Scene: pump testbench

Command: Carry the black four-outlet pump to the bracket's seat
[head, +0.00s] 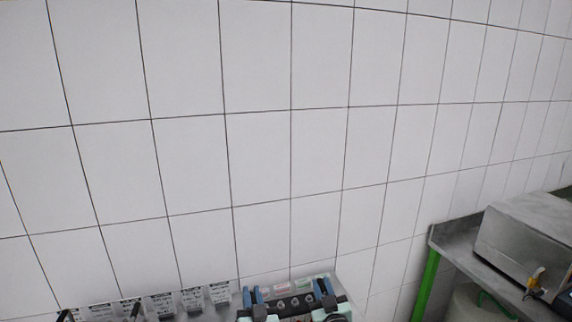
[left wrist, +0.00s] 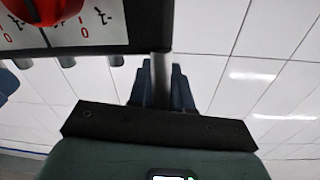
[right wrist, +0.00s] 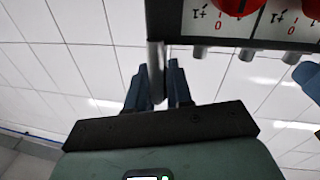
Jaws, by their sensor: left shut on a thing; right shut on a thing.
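The black pump (head: 292,305) is at the bottom edge of the head view, with a row of grey outlets facing up; its lower part is cut off. My left gripper (head: 253,296) is shut on its left end and my right gripper (head: 325,290) on its right end. In the left wrist view, the blue fingers (left wrist: 162,85) close around a grey bar beside the pump's black edge; a white panel (left wrist: 50,33) with a red knob shows. The right wrist view shows the right fingers (right wrist: 158,85) likewise on a bar at the pump (right wrist: 225,25). I cannot identify the bracket's seat.
A strip of printed labels (head: 160,303) runs along the wall's foot, left of and behind the pump. At the right stands a bench (head: 452,235) with green legs and a metal box (head: 530,235). The tiled wall (head: 260,130) fills most of the head view.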

